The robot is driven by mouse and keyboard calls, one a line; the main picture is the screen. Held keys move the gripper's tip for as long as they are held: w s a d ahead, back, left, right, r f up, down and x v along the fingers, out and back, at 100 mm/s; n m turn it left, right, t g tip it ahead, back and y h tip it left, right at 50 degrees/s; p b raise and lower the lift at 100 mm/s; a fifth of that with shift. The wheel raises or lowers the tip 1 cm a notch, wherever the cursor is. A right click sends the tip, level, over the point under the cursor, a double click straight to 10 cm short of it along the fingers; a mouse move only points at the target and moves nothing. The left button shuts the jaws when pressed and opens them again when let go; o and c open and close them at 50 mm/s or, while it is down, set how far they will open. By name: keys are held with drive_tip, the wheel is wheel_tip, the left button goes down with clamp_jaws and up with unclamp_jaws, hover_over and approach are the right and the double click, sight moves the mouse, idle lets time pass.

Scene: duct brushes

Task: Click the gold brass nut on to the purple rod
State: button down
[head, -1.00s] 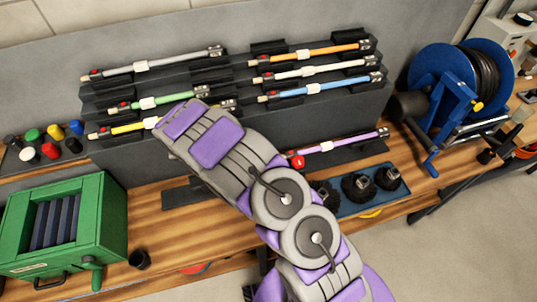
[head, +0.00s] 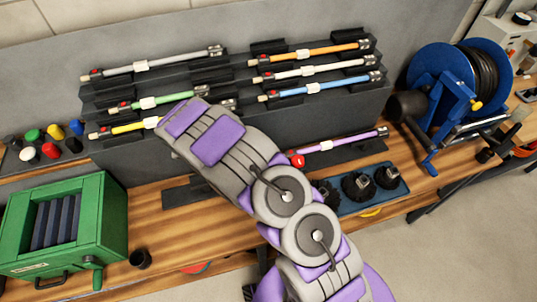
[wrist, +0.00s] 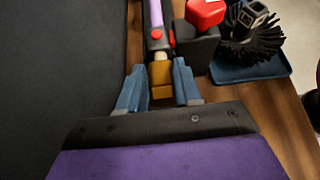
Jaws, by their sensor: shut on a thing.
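The purple rod (head: 345,142) lies in a low black holder at the lower right of the rack in the head view. In the wrist view the rod (wrist: 156,14) runs away from me and ends in a dark fitting with a red button (wrist: 157,34) and a pale tip (wrist: 160,56). My gripper (wrist: 160,88) is shut on the gold brass nut (wrist: 161,76), one blue-grey finger on each side. The nut is in line with the rod, right at the pale tip. I cannot tell how far it is on. The head view hides gripper and nut behind my arm.
A red-topped piece (wrist: 205,12) on a black block stands close right of the rod end. A blue tray (head: 378,200) of black brushes lies beyond it. Other rods sit on the rack (head: 335,112) above. A green box (head: 65,225) stands at left.

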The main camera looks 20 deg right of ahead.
drive_tip(key=shift+d, duration=0.8)
drive_tip(key=c, duration=0.7)
unclamp_jaws()
drive_tip(key=p+v, duration=0.3)
drive_tip(key=v, duration=1.4)
drive_tip(key=shift+a, duration=0.25)
drive_tip(key=shift+w+d+r, duration=0.1)
drive_tip(key=shift+r, duration=0.05)
